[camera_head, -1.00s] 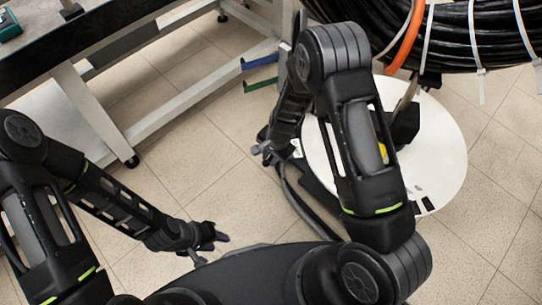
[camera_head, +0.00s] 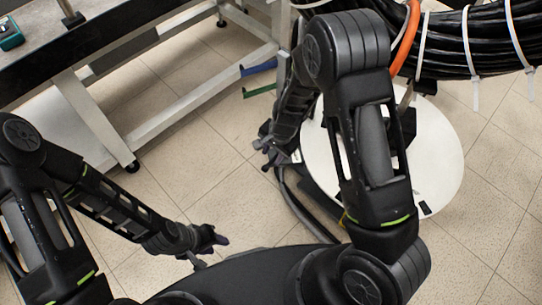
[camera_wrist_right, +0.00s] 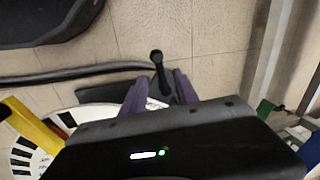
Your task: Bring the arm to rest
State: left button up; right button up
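My right arm is bent, with its elbow high in front of the white round disc (camera_head: 440,150). My right gripper (camera_head: 267,150) hangs low over the floor left of the disc.
A large black cable coil (camera_head: 450,45) with white ties and an orange band (camera_head: 406,40) is at the upper right. A metal-framed workbench (camera_head: 90,120) stands at the upper left, with blue and green hooks (camera_head: 258,90) near it. The tiled floor between is clear.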

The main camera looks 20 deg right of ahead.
jog(key=shift+s+r, duration=0.1)
jog(key=shift+r, duration=0.25)
dwell(0.3)
jog(key=s+a+r+n+y+p, duration=0.1)
jog(key=s+a+n+p, duration=0.2)
jog(key=s, duration=0.4)
jog(key=s+a+r+n+y+p, duration=0.1)
jog(key=s+a+r+n+p, duration=0.1)
jog(key=s, duration=0.4)
jog(key=s+a+r+n+g+y+p, duration=0.1)
jog(key=s+a+r+n+p, duration=0.1)
jog(key=s+p, duration=0.4)
jog(key=shift+s+a+n, duration=0.85)
jog(key=shift+n, duration=0.25)
